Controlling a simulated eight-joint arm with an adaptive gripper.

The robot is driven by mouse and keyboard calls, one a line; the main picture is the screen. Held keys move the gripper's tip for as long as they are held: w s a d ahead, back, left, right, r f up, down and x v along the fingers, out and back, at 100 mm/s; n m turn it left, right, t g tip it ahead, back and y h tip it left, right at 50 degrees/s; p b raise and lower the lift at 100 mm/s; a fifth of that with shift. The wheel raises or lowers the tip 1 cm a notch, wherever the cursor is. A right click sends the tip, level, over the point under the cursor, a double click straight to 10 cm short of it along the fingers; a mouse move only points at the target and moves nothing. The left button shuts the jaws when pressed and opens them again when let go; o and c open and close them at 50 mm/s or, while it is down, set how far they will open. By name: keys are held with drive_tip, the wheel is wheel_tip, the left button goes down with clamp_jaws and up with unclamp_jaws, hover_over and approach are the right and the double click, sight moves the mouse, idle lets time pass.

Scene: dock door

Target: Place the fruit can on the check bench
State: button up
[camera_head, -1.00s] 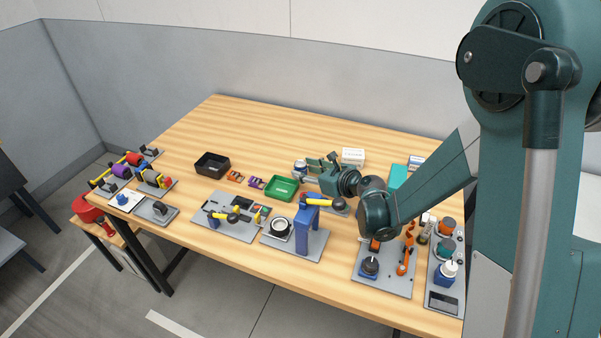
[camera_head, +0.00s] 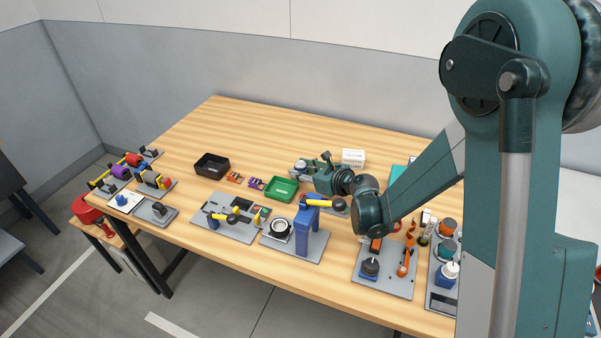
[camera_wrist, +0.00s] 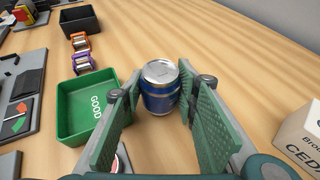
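A blue can (camera_wrist: 160,98) with a silver lid stands upright on the wooden table (camera_head: 240,125). It is the only can in the wrist view, but I cannot read a fruit label on it. My gripper (camera_wrist: 162,84) is open, with one green-padded finger on each side of the can and the fingertips close to it. I cannot tell whether either pad touches. In the head view my gripper (camera_head: 305,168) reaches left over the table and partly hides the can. I cannot tell which surface is the check bench.
A green tray marked GOOD (camera_wrist: 66,135) lies just left of the fingers. A white carton (camera_wrist: 304,135) stands to the right. A black bin (camera_head: 212,165) and fixture plates with tools (camera_head: 230,232) line the table. The back of the table is clear.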

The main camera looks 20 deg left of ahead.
sight(301, 164)
drive_tip(key=shift+c, duration=1)
drive_tip(key=shift+r, duration=0.1)
drive_tip(key=shift+r+p, duration=1.15)
drive_tip(key=shift+r, duration=3.8)
drive_tip(key=w+d+m+t+h, duration=0.2)
drive_tip(key=w+d, duration=0.2)
drive_tip(key=d, duration=0.9)
drive_tip(key=w+d+m+t+h, duration=0.25)
drive_tip(key=w+d, duration=0.25)
drive_tip(key=d, duration=0.9)
drive_tip(key=d+m+t+h, duration=0.2)
drive_tip(key=d+m+h, duration=0.1)
drive_tip(key=d, duration=2.3)
drive_tip(key=shift+s+d+r+m+h, duration=0.25)
drive_tip(key=shift+d+r+m+h, duration=0.15)
drive_tip(key=shift+m, duration=0.45)
